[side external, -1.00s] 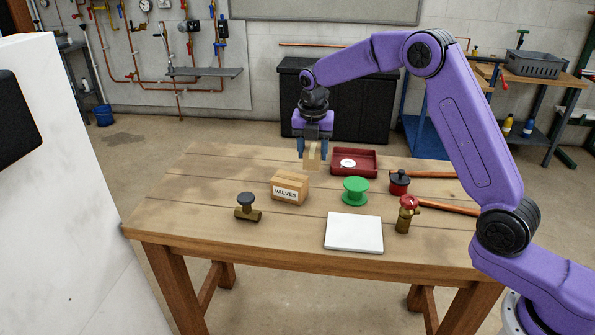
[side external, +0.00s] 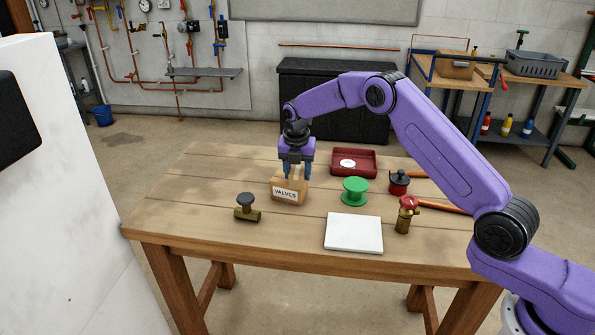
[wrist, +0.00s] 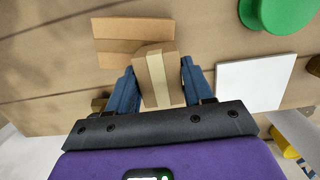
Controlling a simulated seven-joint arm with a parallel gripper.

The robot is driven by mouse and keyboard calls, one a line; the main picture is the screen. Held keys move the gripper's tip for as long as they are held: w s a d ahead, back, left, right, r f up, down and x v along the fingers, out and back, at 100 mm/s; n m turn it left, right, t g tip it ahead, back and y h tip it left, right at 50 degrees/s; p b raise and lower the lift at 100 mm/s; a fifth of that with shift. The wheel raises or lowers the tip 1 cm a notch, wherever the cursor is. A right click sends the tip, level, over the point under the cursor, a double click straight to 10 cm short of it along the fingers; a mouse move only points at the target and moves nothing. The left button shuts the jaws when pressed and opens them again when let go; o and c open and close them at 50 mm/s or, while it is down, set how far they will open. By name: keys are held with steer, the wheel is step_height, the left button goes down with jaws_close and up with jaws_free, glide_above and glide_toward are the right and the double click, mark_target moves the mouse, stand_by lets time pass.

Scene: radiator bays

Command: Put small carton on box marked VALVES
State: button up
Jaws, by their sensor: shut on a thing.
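The box marked VALVES (side external: 287,195) is a tan carton on the wooden table, its label facing the side camera. In the wrist view it (wrist: 120,30) lies beyond my fingers, with its top showing. The small carton (wrist: 158,80), brown with a pale tape strip, is held between my blue fingers and partly overlaps the box's near edge in the wrist view. My gripper (side external: 297,174) is shut on it, directly above the VALVES box in the side view. There the small carton is hard to make out, and I cannot tell whether it touches the box.
A green spool (side external: 355,191) stands right of the box, and a white plate (side external: 354,233) lies in front. A red tray (side external: 370,163) is behind. A valve piece (side external: 247,208) stands front left.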

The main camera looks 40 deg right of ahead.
mark_target(297, 173)
steer(key=shift+f, duration=0.15)
steer(key=o, duration=1.1)
steer(key=shift+c, duration=0.2)
step_height(297, 173, up, 12)
steer(key=s+a, duration=0.1)
steer(key=s+a+r+m, duration=0.35)
steer(key=s+a, duration=0.35)
steer(key=s, duration=0.3)
steer(key=s+m+y, duration=0.1)
steer(key=s+m, duration=0.6)
steer(key=s, duration=1.7)
steer(key=s+d+f+m, duration=0.1)
steer(key=s+d+m, duration=0.1)
steer(key=s, duration=0.5)
steer(key=s+d+f+m+g, duration=0.1)
steer(key=s+d+f+m, duration=0.1)
steer(key=s+d, duration=0.3)
steer(key=shift+s+d+y, duration=0.15)
steer(key=shift+s+y, duration=0.15)
steer(key=shift+s, duration=0.75)
